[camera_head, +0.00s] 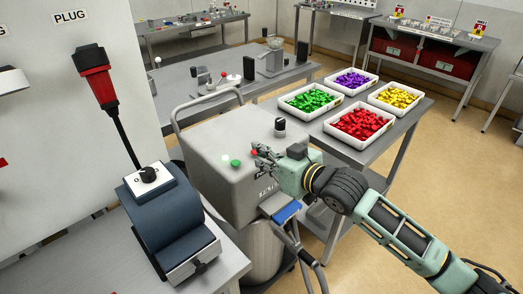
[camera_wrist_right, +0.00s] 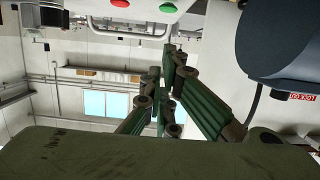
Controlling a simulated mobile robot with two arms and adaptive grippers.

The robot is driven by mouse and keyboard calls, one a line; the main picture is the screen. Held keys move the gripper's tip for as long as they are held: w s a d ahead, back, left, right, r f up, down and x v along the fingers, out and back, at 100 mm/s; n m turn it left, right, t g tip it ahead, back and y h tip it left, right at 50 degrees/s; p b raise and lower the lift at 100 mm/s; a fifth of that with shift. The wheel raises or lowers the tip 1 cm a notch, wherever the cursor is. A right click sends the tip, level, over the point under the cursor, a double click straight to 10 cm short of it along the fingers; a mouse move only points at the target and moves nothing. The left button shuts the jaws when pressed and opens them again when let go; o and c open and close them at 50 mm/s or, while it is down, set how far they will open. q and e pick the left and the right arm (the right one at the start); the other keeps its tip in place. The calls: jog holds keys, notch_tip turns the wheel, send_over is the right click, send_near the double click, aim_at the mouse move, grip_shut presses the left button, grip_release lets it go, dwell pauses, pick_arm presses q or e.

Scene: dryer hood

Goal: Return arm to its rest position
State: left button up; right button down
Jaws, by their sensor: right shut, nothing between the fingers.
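My right arm comes in from the right of the head view, and its gripper (camera_head: 264,158) is at the front of a grey metal machine housing (camera_head: 215,135). The fingers are shut and hold nothing. They are close to a red button (camera_head: 254,152) and a green button (camera_head: 235,163); I cannot tell whether they touch. In the right wrist view the gripper (camera_wrist_right: 165,75) points toward the housing's edge, where the red button (camera_wrist_right: 120,3) and green button (camera_wrist_right: 168,7) show, apart from the fingertips. My left gripper is not in view.
A dark blue device (camera_head: 165,205) with a knob stands at front left. A red plug (camera_head: 95,75) is on the white panel. A cart with trays of green (camera_head: 310,99), purple, red (camera_head: 360,123) and yellow parts stands behind my right arm. Open floor (camera_head: 450,180) lies to the right.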

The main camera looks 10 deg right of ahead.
jog(key=s+d+f+m+g+h, duration=0.1)
jog(key=s+f+m+g+h, duration=0.15)
jog(key=s+f, duration=1)
jog(key=s+d+f+m+g+h, duration=0.1)
jog(key=s+d+f+g+h, duration=0.35)
jog(key=s, duration=0.75)
jog(key=s+d+f+m+g+h, duration=0.2)
jog(key=s+d+f, duration=0.55)
jog(key=s, duration=0.45)
notch_tip(320, 180, down, 27)
jog(key=s+g, duration=0.1)
jog(key=s, duration=0.1)
jog(key=s+d+f, duration=0.1)
jog(key=s+f, duration=0.7)
jog(key=s+d+f+g+b, duration=0.1)
jog(key=s+d+f, duration=0.1)
jog(key=s+f, duration=0.6)
jog(key=shift+d+n, duration=0.3)
jog(key=shift+n, duration=0.05)
